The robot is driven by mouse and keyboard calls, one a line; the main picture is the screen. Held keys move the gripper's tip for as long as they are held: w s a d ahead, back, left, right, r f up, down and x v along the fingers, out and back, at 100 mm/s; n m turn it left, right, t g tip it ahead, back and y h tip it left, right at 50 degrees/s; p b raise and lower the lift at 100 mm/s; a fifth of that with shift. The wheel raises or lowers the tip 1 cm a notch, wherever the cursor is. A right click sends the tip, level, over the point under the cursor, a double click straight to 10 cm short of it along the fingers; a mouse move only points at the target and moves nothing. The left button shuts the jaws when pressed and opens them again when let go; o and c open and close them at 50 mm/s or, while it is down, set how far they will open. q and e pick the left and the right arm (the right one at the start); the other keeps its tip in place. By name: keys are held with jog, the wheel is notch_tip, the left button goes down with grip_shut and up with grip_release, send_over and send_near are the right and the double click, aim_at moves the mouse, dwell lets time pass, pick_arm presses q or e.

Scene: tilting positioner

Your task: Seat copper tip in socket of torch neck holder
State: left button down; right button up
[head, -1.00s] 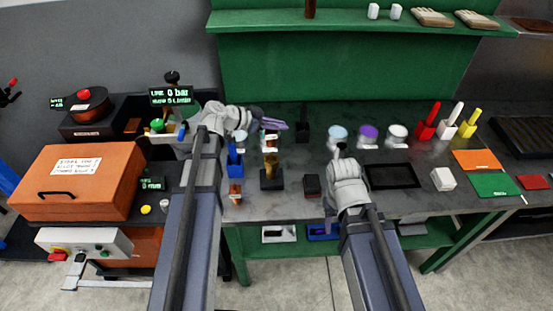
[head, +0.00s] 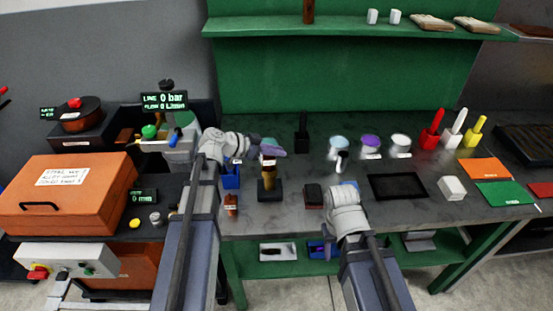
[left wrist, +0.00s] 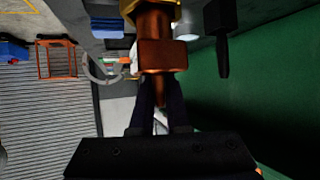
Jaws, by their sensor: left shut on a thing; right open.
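My left gripper (head: 272,147) is over the torch neck holder, a black base (head: 270,195) with an upright brass piece (head: 268,178). In the left wrist view its dark fingers (left wrist: 161,110) are shut on the copper tip (left wrist: 162,57), whose narrow end lies between them. A brass part (left wrist: 150,12) shows at the tip's other end, at the top edge. I cannot tell whether the tip is seated in the socket or only lined up with it. My right gripper (head: 341,160) is open and apart, right of the holder, over the bench.
A dark block (head: 313,196) sits right of the holder. A blue holder (head: 231,178) and an orange-brown item (head: 231,203) stand to its left. Several round pots, including a purple-topped one (head: 370,143), stand behind. A black tray (head: 397,187) lies right.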

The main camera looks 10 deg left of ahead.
pick_arm(q)
jog(key=shift+f, duration=0.6)
pick_arm(e)
jog(key=shift+f, duration=0.6)
pick_arm(q)
jog(key=shift+f+b, duration=0.2)
jog(key=shift+b, duration=0.2)
jog(key=c, duration=0.9)
grip_release()
pick_arm(e)
jog(key=shift+f, duration=0.15)
pick_arm(q)
jog(key=shift+r, duration=0.1)
